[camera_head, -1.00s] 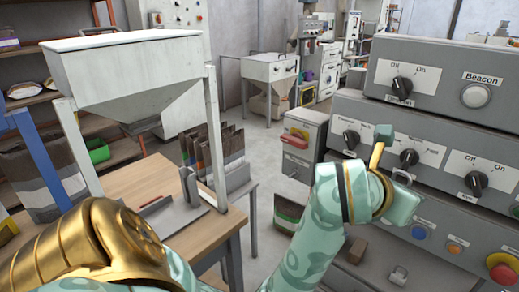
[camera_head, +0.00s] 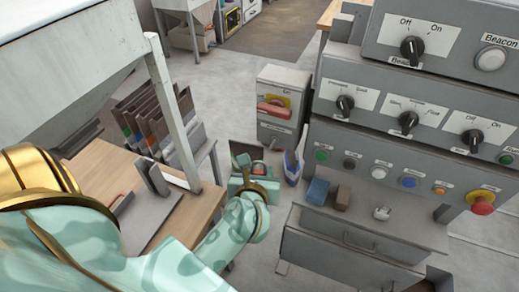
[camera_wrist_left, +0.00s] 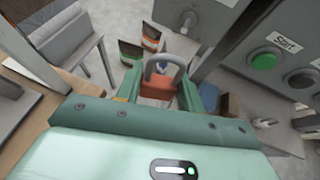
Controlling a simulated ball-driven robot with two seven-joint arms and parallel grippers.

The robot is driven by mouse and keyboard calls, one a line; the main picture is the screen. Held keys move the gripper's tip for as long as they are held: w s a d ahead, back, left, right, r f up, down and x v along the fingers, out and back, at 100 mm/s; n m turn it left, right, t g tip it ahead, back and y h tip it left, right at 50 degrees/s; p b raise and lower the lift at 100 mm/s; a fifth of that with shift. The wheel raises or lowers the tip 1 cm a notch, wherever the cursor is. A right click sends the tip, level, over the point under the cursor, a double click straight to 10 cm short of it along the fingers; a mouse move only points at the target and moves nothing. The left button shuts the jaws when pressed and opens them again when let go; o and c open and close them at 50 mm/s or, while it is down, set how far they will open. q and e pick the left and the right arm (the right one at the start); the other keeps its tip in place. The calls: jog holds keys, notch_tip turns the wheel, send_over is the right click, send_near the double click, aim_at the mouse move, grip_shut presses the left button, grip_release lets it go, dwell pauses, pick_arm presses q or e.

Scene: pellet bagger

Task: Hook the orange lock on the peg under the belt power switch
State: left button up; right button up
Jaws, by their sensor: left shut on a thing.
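My left gripper (camera_head: 256,168) is shut on the orange lock, left of the control cabinet in the head view. In the left wrist view, the orange lock (camera_wrist_left: 158,87) sits between the fingers (camera_wrist_left: 160,93), its grey shackle pointing up and away. A grey box (camera_head: 286,92) beyond the gripper carries a red handle on a yellow plate (camera_head: 274,106), which appears to be the belt power switch. In the left wrist view, a grey stub (camera_wrist_left: 187,20), perhaps the peg, sticks out from a grey face ahead of the lock. The lock is apart from it. My right gripper is not in view.
The control cabinet (camera_head: 400,125) with knobs and buttons stands at the right. A blue block (camera_head: 318,192), a brown block (camera_head: 343,197) and a small white object (camera_head: 382,212) lie on its ledge. A wooden table (camera_head: 105,170) is at left.

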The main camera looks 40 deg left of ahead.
pick_arm(q)
jog(key=shift+w+a, duration=0.1)
jog(key=shift+w, duration=0.4)
jog(key=shift+w+f, duration=0.1)
jog(key=shift+w, duration=0.25)
jog(key=w+a+b, duration=0.1)
jog(key=w+b, duration=0.1)
jog(key=w, duration=0.4)
jog(key=shift+a+f+b, duration=0.35)
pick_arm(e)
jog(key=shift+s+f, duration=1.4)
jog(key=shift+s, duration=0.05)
pick_arm(q)
jog(key=shift+a, duration=0.1)
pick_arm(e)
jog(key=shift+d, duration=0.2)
pick_arm(q)
jog(key=o, duration=1.1)
jog(key=shift+s+a, duration=0.1)
jog(key=shift+s, duration=0.05)
jog(key=shift+c, duration=0.2)
jog(key=shift+a, duration=0.1)
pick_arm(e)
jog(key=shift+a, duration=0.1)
